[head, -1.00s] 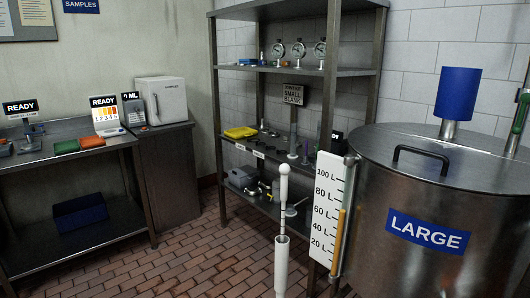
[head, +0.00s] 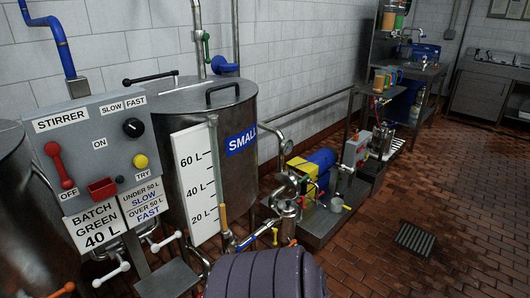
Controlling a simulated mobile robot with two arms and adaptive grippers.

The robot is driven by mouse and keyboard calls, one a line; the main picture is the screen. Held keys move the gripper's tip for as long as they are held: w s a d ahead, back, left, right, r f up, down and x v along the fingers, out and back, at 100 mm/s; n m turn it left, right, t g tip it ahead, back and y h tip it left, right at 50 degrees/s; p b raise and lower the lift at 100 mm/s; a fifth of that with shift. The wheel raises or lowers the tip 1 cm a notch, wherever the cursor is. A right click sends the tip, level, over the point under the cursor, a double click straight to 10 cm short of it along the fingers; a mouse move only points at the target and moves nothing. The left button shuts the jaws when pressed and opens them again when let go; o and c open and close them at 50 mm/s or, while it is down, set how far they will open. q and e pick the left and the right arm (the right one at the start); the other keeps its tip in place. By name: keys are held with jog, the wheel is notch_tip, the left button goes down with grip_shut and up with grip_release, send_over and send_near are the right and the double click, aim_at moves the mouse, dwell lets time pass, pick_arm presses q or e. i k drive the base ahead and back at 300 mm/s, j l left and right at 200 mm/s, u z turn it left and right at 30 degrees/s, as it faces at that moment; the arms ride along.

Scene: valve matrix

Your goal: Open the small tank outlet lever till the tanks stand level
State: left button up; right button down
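The small tank (head: 247,168) is a steel drum with a blue "SMALL" sign, left of centre in the head view. Its white scale (head: 196,186) reads 20 to 60 L. A sight tube (head: 216,165) stands at its right edge, with a short orange column (head: 223,219) low in it, a little above the 20 L mark. A blue lever (head: 254,236) and white levers (head: 112,273) show on pipework low by the tanks. I cannot tell which is the small tank outlet lever or how it is set. Neither gripper is in view.
A grey stirrer panel (head: 90,140) stands at the left, with a "BATCH GREEN 40 L" card (head: 102,229). A yellow and blue pump (head: 312,170) sits right of the tank. A floor drain (head: 415,239) lies in open brick floor to the right.

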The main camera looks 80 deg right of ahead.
aim_at(248, 242)
jog(key=z, duration=2.55)
